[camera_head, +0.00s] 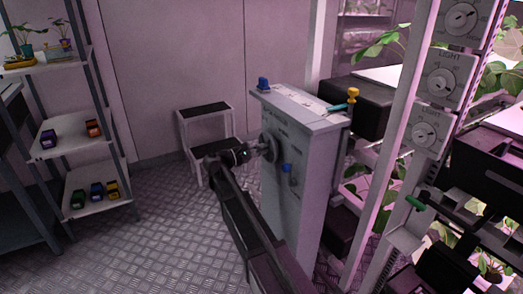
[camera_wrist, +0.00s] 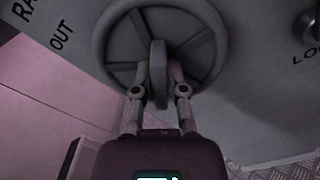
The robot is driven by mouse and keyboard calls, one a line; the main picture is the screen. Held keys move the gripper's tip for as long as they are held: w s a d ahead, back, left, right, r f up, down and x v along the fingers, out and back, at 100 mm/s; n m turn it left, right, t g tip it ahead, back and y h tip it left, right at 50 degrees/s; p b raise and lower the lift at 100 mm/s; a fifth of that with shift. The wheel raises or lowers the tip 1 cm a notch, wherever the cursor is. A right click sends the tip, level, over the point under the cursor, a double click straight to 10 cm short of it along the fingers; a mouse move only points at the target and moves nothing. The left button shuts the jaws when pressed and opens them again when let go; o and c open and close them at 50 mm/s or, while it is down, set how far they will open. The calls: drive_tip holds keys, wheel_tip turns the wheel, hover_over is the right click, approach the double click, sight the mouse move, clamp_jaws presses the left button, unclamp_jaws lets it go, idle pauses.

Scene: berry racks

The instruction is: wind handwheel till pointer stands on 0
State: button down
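The handwheel (camera_head: 270,146) is a grey spoked wheel on the front face of a grey cabinet (camera_head: 290,215). In the wrist view the wheel (camera_wrist: 101,40) fills the upper middle, with a grey upright grip (camera_wrist: 158,75) in front of it. My gripper (camera_head: 250,151) is at the wheel, and its two fingers (camera_wrist: 159,85) lie close on either side of the grip and look closed on it. On the cabinet's sloped top are a pale marked strip and a teal piece (camera_head: 337,107). No 0 or pointer reading can be made out.
A blue knob (camera_head: 286,168) sits right of the wheel. A step stool (camera_head: 206,108) stands behind left, a shelf rack (camera_head: 85,140) far left. A plant rack with dials (camera_head: 441,86) is right. Floor at left is clear.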

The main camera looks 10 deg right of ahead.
drive_tip(key=shift+m, duration=0.4)
drive_tip(key=m, duration=0.9)
drive_tip(key=shift+m, duration=0.4)
idle(0.5)
drive_tip(key=c, duration=0.7)
unclamp_jaws()
drive_tip(key=shift+a, duration=0.15)
drive_tip(key=v, duration=1.1)
drive_tip(key=shift+s+a, duration=0.15)
drive_tip(key=shift+a, duration=0.1)
